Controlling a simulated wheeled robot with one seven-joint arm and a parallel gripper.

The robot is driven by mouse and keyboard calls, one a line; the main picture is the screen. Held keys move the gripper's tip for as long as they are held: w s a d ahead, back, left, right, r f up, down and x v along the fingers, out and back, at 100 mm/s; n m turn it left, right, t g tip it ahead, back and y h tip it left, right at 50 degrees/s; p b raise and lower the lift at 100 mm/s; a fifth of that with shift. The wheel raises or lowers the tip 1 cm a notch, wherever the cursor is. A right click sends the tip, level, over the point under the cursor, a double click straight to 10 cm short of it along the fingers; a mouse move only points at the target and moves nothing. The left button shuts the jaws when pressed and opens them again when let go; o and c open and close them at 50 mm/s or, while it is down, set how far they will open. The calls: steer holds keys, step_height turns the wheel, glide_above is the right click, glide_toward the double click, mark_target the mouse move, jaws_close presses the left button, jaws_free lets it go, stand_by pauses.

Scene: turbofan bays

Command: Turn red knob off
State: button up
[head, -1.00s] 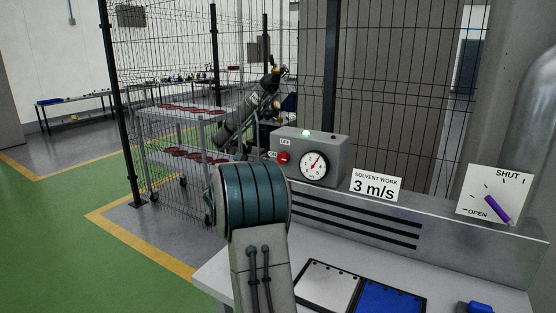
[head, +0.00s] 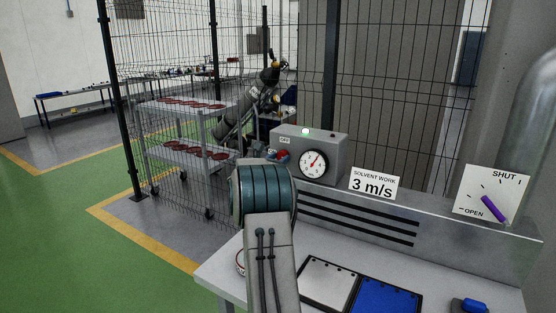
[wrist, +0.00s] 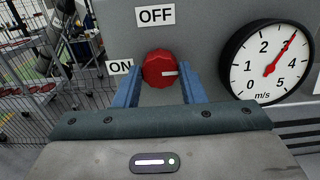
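The red knob (wrist: 159,68) is on the front of a grey box (head: 330,146), with an OFF label (wrist: 155,15) above it and an ON label (wrist: 120,66) to its left. A white mark on the knob points right in the wrist view. My gripper (wrist: 160,72) has its two blue fingers on either side of the knob, close to its edges. The fingers look open, and I cannot tell whether they touch it. In the head view the knob (head: 283,155) is partly hidden by my gripper.
A dial gauge in m/s (wrist: 265,62) right of the knob reads about 3. A green lamp (head: 305,131) is lit on the box. A "SOLVENT WORK 3 m/s" sign (head: 373,183) and a purple lever panel (head: 478,181) stand further right. A wire fence stands behind.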

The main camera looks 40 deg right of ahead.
steer(key=shift+c, duration=1)
steer(key=shift+f+n+b, duration=0.1)
steer(key=shift+n+b, duration=0.2)
steer(key=n+b, duration=0.2)
steer(key=shift+f+n, duration=0.1)
steer(key=shift+n, duration=0.2)
steer(key=n+b, duration=0.1)
steer(key=n, duration=0.4)
steer(key=shift+w+b, duration=0.1)
steer(key=shift+b, duration=0.2)
steer(key=n, duration=0.4)
steer(key=shift+r+n+p, duration=0.2)
steer(key=shift+n+p, duration=0.2)
steer(key=n+p, duration=0.1)
steer(key=n, duration=0.3)
steer(key=shift+a+f+n+p, duration=0.1)
steer(key=shift+n+p, duration=0.2)
steer(key=shift+n, duration=0.1)
